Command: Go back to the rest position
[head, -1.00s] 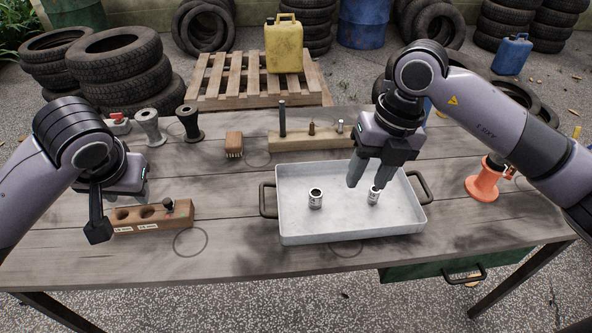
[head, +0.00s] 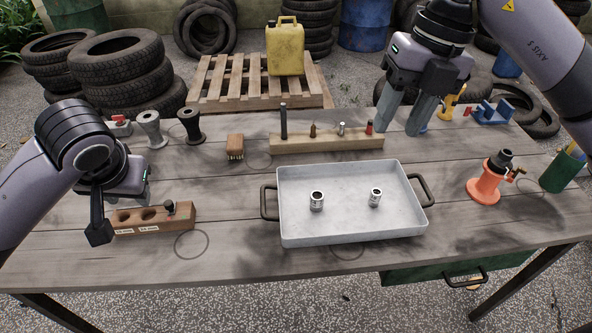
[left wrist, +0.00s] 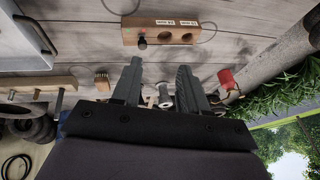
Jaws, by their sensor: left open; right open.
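My right gripper (head: 408,112) is open and empty, raised above the back right of the table in the head view. My left gripper (head: 140,192) hangs at the left of the table, beside the wooden socket block; its fingers are partly hidden there. In the left wrist view the left gripper (left wrist: 160,75) is open with nothing between its fingertips. Two metal sockets, a left one (head: 317,201) and a right one (head: 375,197), stand upright in the white tray (head: 350,230). The wooden block (head: 183,217) has open holes and one dark piece in it; it also shows in the left wrist view (left wrist: 185,36).
A wooden rail (head: 350,143) with several upright pieces stands behind the tray. An orange tool (head: 488,185) and a green cup (head: 562,170) are at the right. A brush (head: 235,146) and two spools (head: 150,128) sit back left. The front table strip is clear.

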